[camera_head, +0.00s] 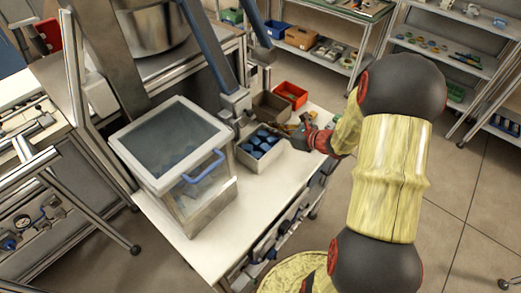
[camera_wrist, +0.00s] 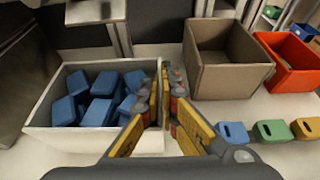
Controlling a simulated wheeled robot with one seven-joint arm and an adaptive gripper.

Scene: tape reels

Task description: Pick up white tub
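The white tub (camera_wrist: 92,140) is an open box holding several blue blocks (camera_wrist: 97,97), at the lower left of the wrist view. In the head view the tub (camera_head: 247,160) stands on the white bench top beside the clear-lidded box. My gripper (camera_wrist: 163,82) is at the tub's right wall, one finger on the inner side and one on the outer side. The fingertips are close to the wall; whether they press on it I cannot tell. The gripper also shows in the head view (camera_head: 293,129), small and partly blurred, at the tub's right.
A brown open box (camera_wrist: 226,80) and a red-orange bin (camera_wrist: 290,78) stand to the right. Blue, green and yellow pieces (camera_wrist: 272,131) lie in front of them. The clear-lidded box (camera_head: 172,146) with a blue handle stands close left of the tub. The front bench top (camera_head: 258,207) is clear.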

